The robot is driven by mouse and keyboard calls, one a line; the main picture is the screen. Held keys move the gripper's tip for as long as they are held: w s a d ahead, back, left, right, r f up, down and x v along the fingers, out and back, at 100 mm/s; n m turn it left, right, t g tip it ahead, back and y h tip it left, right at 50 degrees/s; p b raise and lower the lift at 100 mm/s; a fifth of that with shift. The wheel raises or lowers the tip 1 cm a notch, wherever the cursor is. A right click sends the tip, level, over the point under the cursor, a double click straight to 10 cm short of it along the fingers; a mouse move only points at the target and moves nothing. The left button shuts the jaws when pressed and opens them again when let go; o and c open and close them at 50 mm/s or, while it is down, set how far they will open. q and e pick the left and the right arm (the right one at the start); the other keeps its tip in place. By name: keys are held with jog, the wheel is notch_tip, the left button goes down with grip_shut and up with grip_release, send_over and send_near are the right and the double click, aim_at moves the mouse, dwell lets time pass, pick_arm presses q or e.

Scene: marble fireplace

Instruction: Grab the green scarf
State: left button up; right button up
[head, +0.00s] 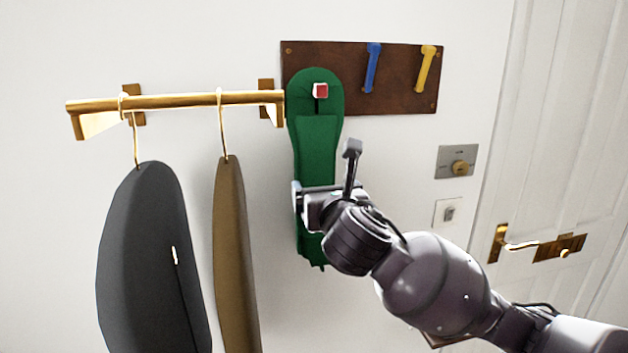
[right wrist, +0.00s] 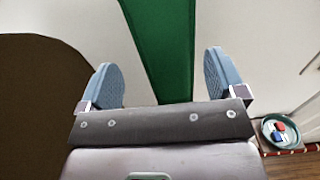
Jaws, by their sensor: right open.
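The green scarf (head: 317,150) hangs on a red peg (head: 320,90) at the left end of a dark wooden board on the wall. My right gripper (head: 303,190) is in front of the scarf's lower half and covers part of it. In the right wrist view the scarf (right wrist: 162,45) runs down between the two spread blue fingers of my right gripper (right wrist: 160,80). A gap shows on both sides of the scarf, so the fingers look apart from it. My left gripper is not in view.
A dark grey garment (head: 145,260) and a brown garment (head: 235,260) hang from a brass rail (head: 180,101) left of the scarf. Blue (head: 372,68) and yellow (head: 425,68) pegs are empty. A door (head: 560,150) stands at right. A round tray (right wrist: 281,131) with small items is low.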

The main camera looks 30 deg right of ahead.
aim_at(318, 178)
jog(key=shift+p+x, duration=0.65)
jog(key=shift+x, duration=3)
jog(key=shift+s+d+f, duration=0.1)
jog(key=shift+d, duration=0.1)
jog(key=c, duration=1.1)
